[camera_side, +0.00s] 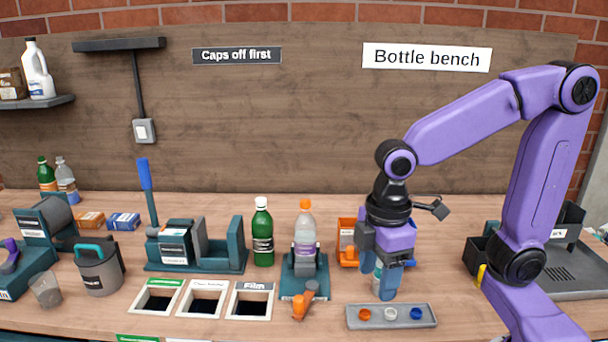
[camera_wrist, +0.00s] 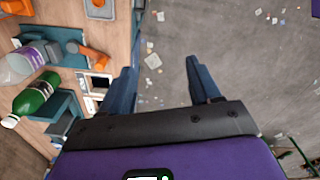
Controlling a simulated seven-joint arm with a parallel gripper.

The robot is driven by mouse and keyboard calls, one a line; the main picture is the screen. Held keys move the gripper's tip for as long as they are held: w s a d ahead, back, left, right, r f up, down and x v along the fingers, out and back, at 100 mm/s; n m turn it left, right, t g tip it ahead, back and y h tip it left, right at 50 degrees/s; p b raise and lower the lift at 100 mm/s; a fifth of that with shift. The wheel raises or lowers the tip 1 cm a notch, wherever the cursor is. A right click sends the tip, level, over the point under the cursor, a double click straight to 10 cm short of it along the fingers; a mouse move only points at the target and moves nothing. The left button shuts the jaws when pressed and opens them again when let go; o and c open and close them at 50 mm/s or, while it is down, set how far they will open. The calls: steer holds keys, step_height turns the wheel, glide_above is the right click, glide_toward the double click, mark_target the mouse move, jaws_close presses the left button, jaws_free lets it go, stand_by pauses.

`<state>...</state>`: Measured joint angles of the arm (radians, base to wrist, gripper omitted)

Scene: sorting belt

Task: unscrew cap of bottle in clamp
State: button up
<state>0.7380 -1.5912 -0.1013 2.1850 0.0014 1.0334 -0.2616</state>
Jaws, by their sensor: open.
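A clear bottle (camera_side: 305,228) with a lilac label and an orange cap (camera_side: 306,204) stands upright in the teal clamp (camera_side: 291,288). The clamp has an orange handle (camera_side: 302,304) at its front. My gripper (camera_side: 388,292) is to the right of the clamp, lower than the cap and apart from the bottle. In the wrist view my gripper (camera_wrist: 165,80) has its two blue fingers spread with nothing between them. The clear bottle (camera_wrist: 20,68) shows at the left edge there; its cap is not clearly visible.
A green bottle (camera_side: 263,240) stands close left of the clamp. A grey tray (camera_side: 352,323) with orange, white and blue caps lies in front of my gripper. Framed openings (camera_side: 207,285) sit front left. An orange bin (camera_side: 347,232) and a partly hidden bottle-like item are behind my gripper.

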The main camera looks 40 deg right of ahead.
steer(key=w+a+r, duration=0.1)
steer(key=w+r, duration=0.1)
steer(key=w, duration=0.8)
steer(key=r, duration=0.1)
glide_above(304, 202)
steer(key=shift+r+n, duration=0.1)
steer(key=shift+n, duration=0.3)
steer(key=shift+w+d, duration=0.1)
steer(key=shift+f, duration=3.75)
